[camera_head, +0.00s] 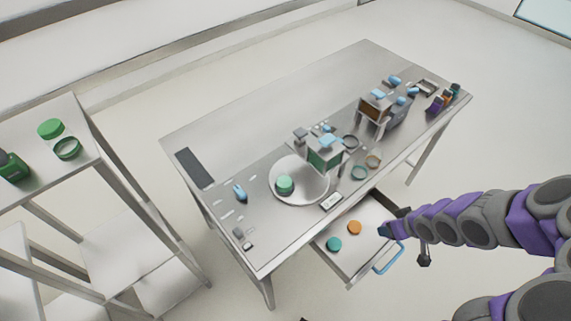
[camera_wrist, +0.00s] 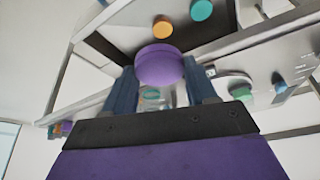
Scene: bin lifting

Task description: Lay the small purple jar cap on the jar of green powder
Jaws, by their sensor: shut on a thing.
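The small purple jar cap (camera_wrist: 160,64) is held between the two blue-grey fingers of my gripper (camera_wrist: 163,86) in the wrist view. My gripper (camera_head: 385,230) is over the right side of the open drawer in the head view, where I cannot make out the cap. A short green round container (camera_head: 284,185) stands on the round pale plate (camera_head: 302,197) on the table, left of my gripper and apart from it. A green thing also shows in the wrist view (camera_wrist: 240,92). I cannot tell for sure that this container is the jar of green powder.
The open drawer (camera_head: 350,262) holds an orange cap (camera_head: 354,227) and a teal cap (camera_head: 334,244); its blue handle (camera_head: 389,259) sticks out in front. Hopper-like devices (camera_head: 325,158) stand behind the plate. A side shelf (camera_head: 85,155) at left holds green jars.

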